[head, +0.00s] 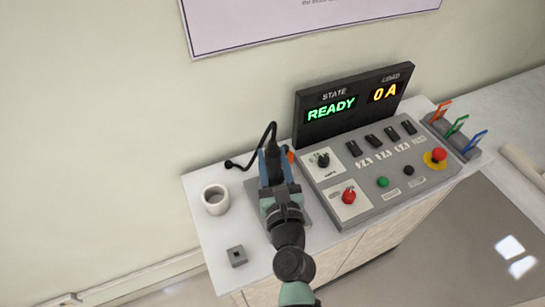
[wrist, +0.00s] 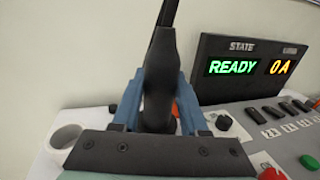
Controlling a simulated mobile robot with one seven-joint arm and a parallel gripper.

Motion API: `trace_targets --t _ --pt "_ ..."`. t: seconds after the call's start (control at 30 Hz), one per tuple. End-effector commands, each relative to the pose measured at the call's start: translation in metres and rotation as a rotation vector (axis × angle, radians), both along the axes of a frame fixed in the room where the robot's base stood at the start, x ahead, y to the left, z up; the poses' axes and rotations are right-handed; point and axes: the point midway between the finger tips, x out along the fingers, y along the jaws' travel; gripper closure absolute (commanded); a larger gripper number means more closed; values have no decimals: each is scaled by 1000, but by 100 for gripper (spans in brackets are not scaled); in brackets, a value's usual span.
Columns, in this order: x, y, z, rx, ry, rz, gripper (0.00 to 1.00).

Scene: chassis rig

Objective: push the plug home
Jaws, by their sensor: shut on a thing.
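The black plug (head: 272,156) stands on the left part of the bench, with its black cable rising from its top and looping left. In the wrist view the plug (wrist: 157,80) fills the middle of the picture, upright between the blue fingers. My gripper (head: 275,170) is shut on the plug; its fingers (wrist: 156,112) press on both sides. The plug's lower end and whatever is under it are hidden by my gripper, so I cannot tell how deep it sits. A small orange part (head: 291,156) shows just right of the fingers.
A control panel (head: 368,205) with switches, knobs and buttons stands close right. Its display (head: 352,103) reads READY and 0 A. Coloured levers (head: 457,126) are far right.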

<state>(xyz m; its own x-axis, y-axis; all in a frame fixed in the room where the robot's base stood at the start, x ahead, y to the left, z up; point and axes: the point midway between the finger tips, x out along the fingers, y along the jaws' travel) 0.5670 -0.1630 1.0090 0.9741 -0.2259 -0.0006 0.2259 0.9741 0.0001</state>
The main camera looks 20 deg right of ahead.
Motion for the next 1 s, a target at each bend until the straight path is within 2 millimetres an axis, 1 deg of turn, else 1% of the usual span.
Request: trace_targets --t 0.6,0.63,0.77,0.8,1.0 --pt "0 0 -16 0 -2 -1 100" --pt "0 0 -15 0 -2 -1 53" --pt "0 0 -16 0 0 0 30" --pt "0 0 -16 0 1 0 23" --pt "0 0 -17 2 3 0 22"
